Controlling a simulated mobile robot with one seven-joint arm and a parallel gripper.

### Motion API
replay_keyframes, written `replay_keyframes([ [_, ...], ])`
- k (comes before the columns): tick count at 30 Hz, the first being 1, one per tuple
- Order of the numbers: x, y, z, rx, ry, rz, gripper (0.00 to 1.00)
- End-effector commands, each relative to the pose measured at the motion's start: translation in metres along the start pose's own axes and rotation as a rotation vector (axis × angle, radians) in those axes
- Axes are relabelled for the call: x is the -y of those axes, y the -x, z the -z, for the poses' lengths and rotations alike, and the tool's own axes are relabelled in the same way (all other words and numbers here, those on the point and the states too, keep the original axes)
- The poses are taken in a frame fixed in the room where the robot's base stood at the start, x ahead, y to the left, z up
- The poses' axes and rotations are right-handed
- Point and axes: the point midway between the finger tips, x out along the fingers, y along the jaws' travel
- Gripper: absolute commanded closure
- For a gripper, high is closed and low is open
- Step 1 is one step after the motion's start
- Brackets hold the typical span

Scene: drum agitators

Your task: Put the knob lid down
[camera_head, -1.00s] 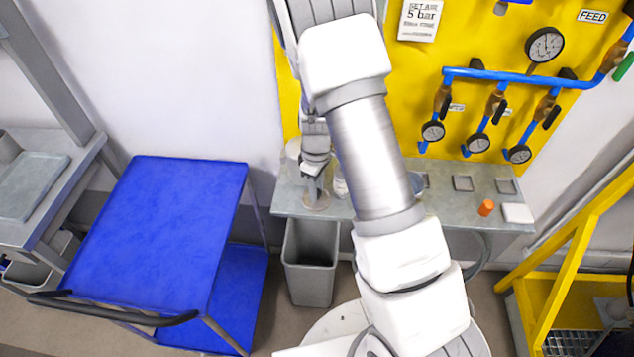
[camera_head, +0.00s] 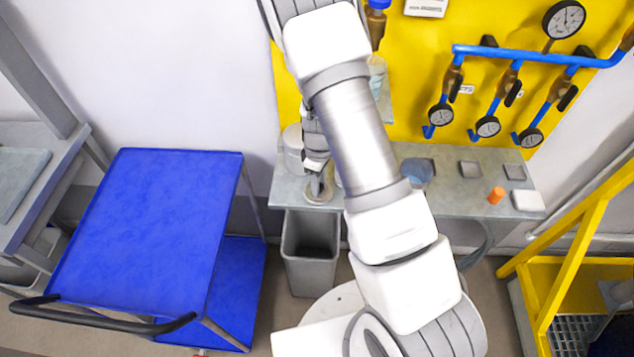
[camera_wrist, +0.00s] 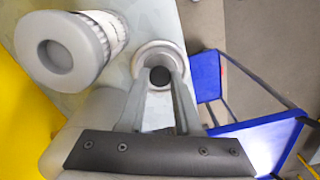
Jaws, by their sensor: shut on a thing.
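The knob lid (camera_wrist: 143,57) is a pale round disc with a dark knob (camera_wrist: 160,76) at its middle, seen in the wrist view. My gripper (camera_wrist: 160,84) is shut on the knob, a finger on either side. In the head view the lid (camera_head: 320,197) is at the front left of the grey bench (camera_head: 450,202), under my gripper (camera_head: 316,187). It looks level and very close to the bench top; I cannot tell whether it touches. My arm hides part of the bench.
A pale, labelled cylindrical container (camera_wrist: 88,42) stands beside the lid; it also shows in the head view (camera_head: 292,150). A grey bin (camera_head: 311,262) stands below the bench front. A blue cart (camera_head: 150,230) is at left. An orange cap (camera_head: 496,195) sits at the bench's right.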

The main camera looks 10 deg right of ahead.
Motion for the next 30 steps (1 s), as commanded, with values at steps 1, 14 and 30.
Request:
replay_keyframes([
  [1,0.0003,-0.0006,-0.0008,0.001,0.000,0.001,1.00],
  [14,0.0004,-0.0039,-0.0007,0.000,-0.001,0.001,0.62],
  [30,0.0005,0.0023,-0.0005,0.000,0.001,0.001,0.38],
])
